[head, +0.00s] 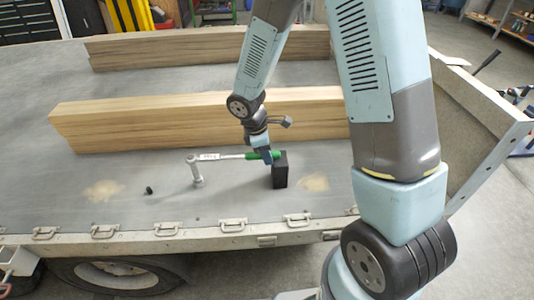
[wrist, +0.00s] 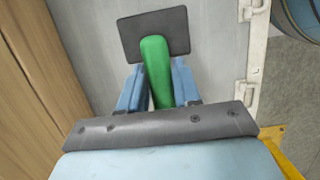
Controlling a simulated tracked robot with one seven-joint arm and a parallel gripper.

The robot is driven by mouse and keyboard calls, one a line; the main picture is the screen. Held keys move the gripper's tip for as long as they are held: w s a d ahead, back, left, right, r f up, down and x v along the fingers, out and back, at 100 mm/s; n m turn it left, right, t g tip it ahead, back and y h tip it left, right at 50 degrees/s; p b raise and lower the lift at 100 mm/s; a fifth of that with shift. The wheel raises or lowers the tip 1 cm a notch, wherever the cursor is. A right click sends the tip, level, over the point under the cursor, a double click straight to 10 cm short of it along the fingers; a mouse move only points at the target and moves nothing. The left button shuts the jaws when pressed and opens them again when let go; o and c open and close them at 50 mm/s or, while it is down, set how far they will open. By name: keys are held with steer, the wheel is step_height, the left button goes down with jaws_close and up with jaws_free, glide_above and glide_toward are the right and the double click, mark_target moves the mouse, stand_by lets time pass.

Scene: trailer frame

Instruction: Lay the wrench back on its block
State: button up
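The wrench (head: 225,156) has a green handle and a metal shaft, with its head and a downward socket at the left end. It lies roughly level in the head view. Its green handle (wrist: 154,62) reaches over the black block (head: 280,172), whose dark top (wrist: 176,30) shows in the wrist view. I cannot tell whether the handle touches the block or the socket touches the deck. My gripper (head: 267,157) is at the handle beside the block. In the wrist view its blue fingers (wrist: 158,88) lie close against both sides of the handle.
Stacked wooden beams (head: 200,125) lie behind the wrench on the grey trailer deck (head: 60,200). A small black piece (head: 148,190) lies left of the wrench. The trailer's front edge (head: 180,240) carries metal latches. The deck left of the wrench is mostly clear.

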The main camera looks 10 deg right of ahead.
steer(key=shift+o, duration=0.8)
steer(key=shift+s+f, duration=0.3)
steer(key=shift+f, duration=0.05)
steer(key=shift+r, duration=0.2)
steer(key=shift+o, duration=0.4)
steer(key=v, duration=1.4)
steer(key=shift+w, duration=0.3)
steer(key=s+d+r+m+t+y, duration=0.15)
steer(key=s+d+r+m, duration=0.35)
steer(key=d+r+m, duration=0.5)
steer(key=s+d+r+m+t+y, duration=0.1)
steer(key=s+d+r+m+t, duration=0.2)
steer(key=s+d+r+m, duration=0.3)
steer(key=s+d+r, duration=0.3)
steer(key=s+r, duration=0.1)
steer(key=s, duration=0.1)
steer(key=shift+d+m+t, duration=0.15)
steer(key=shift+m+t, duration=0.2)
steer(key=shift+m, duration=0.05)
steer(key=shift+s+d+r+m+y, duration=0.15)
steer(key=shift+s+d+m+y, duration=0.1)
steer(key=shift+s+m, duration=0.25)
steer(key=shift+c, duration=0.3)
